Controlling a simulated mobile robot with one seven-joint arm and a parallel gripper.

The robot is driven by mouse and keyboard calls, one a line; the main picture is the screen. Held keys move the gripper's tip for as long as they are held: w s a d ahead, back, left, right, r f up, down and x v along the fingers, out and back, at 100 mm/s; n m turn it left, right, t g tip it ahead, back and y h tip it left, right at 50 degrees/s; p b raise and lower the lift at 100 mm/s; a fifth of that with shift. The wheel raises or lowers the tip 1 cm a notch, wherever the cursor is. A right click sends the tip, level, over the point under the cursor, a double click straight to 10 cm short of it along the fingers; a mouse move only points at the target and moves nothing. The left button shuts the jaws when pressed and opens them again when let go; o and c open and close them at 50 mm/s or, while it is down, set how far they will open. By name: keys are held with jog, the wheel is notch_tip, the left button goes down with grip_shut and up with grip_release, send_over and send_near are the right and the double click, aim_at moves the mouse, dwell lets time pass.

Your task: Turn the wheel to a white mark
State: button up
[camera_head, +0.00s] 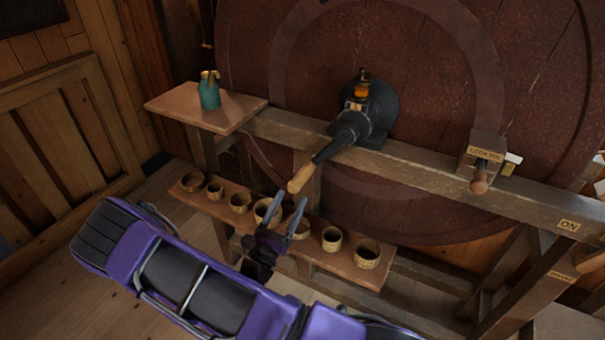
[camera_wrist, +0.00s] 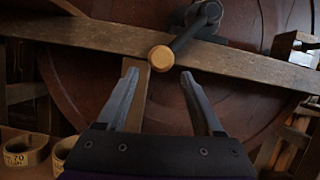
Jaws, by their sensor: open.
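The big dark red wheel (camera_head: 420,85) stands upright behind a wooden frame and runs out of view at the top. A black crank with a wooden handle (camera_head: 301,178) sticks out in front of it, pointing down and left. In the wrist view the handle's round end (camera_wrist: 161,58) shows above and between my fingertips. My gripper (camera_head: 284,213) is open and empty, below the handle and apart from it. A lock pin (camera_head: 480,182) with a wooden knob sits in a labelled block on the right of the beam. I see no clear white mark on the wheel.
A lower shelf (camera_head: 190,188) holds several small round pots, close around my gripper. A green bottle (camera_head: 209,92) stands on a wooden board (camera_head: 165,103) at upper left. The wooden beam (camera_head: 420,172) crosses in front of the wheel. Floor is clear at lower left.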

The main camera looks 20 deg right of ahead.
aim_at(308, 165)
jog(key=x, duration=0.8)
jog(key=shift+w+d+r, duration=0.1)
jog(key=shift+w+d, duration=0.05)
jog(key=shift+d, duration=0.05)
grip_shut()
dwell(1.1)
